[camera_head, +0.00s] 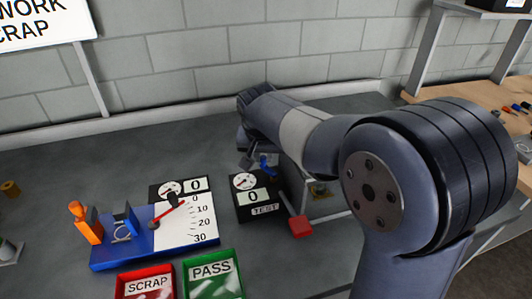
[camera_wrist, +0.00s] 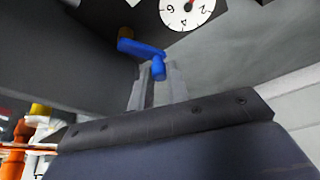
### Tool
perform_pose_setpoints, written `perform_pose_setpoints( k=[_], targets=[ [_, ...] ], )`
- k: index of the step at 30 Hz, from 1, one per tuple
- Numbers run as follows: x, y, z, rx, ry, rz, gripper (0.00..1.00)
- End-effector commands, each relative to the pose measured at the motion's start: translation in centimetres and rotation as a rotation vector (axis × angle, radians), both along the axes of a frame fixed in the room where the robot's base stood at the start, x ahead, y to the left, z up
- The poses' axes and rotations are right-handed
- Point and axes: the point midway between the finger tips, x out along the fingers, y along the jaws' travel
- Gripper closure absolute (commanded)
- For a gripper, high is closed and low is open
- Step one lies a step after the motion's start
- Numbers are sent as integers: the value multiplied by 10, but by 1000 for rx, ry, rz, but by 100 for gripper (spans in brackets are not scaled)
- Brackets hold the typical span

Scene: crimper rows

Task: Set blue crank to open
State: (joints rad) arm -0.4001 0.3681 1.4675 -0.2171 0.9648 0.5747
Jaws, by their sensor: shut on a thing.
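The blue crank (camera_head: 266,166) is at the upper right of the black box marked TEST (camera_head: 242,211), partly hidden by my arm in the head view. In the wrist view the blue crank (camera_wrist: 140,47) shows as an arm with a hub at its upper left and a knob at its lower right. My gripper (camera_wrist: 157,80) is shut on the crank's knob end, its two pale fingers on either side. In the head view my gripper (camera_head: 250,158) is small and partly hidden. I see no mark for the open position.
A dial (camera_wrist: 187,8) is close to the crank. A red-ended lever (camera_head: 300,229) is right of the TEST box. The blue-and-white gauge board (camera_head: 160,245), red SCRAP tray (camera_head: 147,268) and green PASS tray (camera_head: 210,258) are to the left. The bench's far left is mostly clear.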

Motion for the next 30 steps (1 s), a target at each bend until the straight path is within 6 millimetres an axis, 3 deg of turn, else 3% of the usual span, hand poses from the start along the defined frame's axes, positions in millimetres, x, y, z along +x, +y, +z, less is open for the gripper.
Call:
perform_pose_setpoints(
  k=[18,30],
  targets=[
    [-17,8,1,1,-2,556,100],
    [-25,10,1,0,-1,759,100]
  ],
)
